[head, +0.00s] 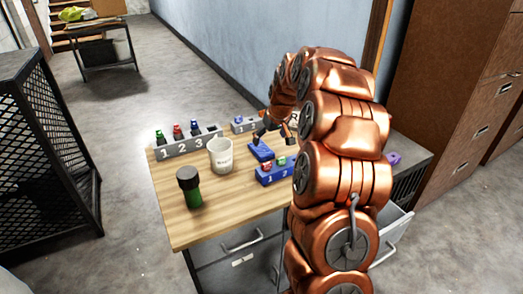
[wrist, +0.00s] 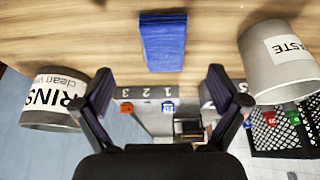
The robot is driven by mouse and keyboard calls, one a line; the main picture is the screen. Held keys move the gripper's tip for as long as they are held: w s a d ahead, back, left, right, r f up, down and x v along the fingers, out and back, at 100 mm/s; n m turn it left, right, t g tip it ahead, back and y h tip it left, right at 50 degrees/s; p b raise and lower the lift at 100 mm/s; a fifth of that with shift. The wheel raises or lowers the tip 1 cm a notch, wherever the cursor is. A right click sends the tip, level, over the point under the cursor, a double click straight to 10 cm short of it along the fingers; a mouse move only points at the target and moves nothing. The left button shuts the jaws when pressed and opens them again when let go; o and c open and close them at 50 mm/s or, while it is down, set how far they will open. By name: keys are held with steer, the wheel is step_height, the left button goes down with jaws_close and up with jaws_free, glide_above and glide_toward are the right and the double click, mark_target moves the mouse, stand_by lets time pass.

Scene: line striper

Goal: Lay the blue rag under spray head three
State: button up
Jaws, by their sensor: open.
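The blue rag (head: 260,150) lies flat on the wooden table, and it shows as a blue rectangle in the wrist view (wrist: 162,42). My gripper (head: 273,133) is over the table close to the rag. In the wrist view my gripper (wrist: 160,100) has its two dark fingers wide apart with nothing between them; the rag lies beyond the fingertips. A grey rack (head: 185,148) marked 1 2 3 stands at the table's back left, with small green, red and blue tops above its numbers. Which part is spray head three I cannot tell for sure.
A white cup (head: 220,157), labelled WASTE in the wrist view (wrist: 280,62), stands left of the rag. A green bottle (head: 189,188) is in front. A numbered blue block (head: 275,174) is close to the rag. A rinse cup (wrist: 52,100) shows in the wrist view.

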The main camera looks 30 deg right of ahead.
mark_target(264, 151)
steer(key=shift+p+x, duration=1.3)
steer(key=shift+x, duration=2.55)
steer(key=shift+a, duration=0.25)
steer(key=c, duration=1.2)
